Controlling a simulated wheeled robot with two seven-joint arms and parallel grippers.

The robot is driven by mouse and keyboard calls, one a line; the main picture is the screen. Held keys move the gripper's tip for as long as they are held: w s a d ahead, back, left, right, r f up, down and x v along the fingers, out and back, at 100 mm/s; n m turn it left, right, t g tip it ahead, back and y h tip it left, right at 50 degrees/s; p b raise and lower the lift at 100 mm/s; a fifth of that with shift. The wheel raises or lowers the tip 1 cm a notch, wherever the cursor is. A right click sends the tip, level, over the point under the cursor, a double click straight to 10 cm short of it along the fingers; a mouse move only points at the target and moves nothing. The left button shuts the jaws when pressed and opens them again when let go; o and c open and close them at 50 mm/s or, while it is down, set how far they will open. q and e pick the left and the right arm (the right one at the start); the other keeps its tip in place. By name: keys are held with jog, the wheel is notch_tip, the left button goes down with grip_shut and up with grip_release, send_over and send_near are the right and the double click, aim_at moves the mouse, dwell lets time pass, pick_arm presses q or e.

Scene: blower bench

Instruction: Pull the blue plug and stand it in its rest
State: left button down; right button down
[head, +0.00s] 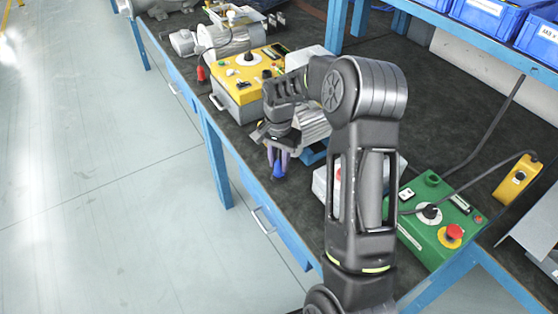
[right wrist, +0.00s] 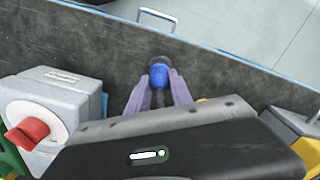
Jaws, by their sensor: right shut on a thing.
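My right gripper (head: 278,158) reaches over the bench near its front edge, with its fingers pointing down. Its two pale purple fingers are shut on the blue plug (head: 278,172). In the right wrist view the plug (right wrist: 158,78) sits between the fingertips, with a dark round part at its far end. I cannot tell whether the plug touches the bench top. The plug's rest cannot be made out. My left gripper is not in view.
A grey box with a red switch (right wrist: 28,134) stands beside the gripper. A yellow-topped control box (head: 240,75) stands behind, and a green control box (head: 437,215) stands at right. Bare dark bench top (right wrist: 75,50) lies toward the front edge.

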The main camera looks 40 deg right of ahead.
jog(key=shift+f, duration=0.1)
dwell(0.3)
jog(key=c, duration=1.1)
grip_release()
jog(key=shift+o, duration=0.2)
notch_tip(320, 180, up, 8)
jog(key=shift+f+b, duration=0.1)
jog(key=shift+b, duration=0.4)
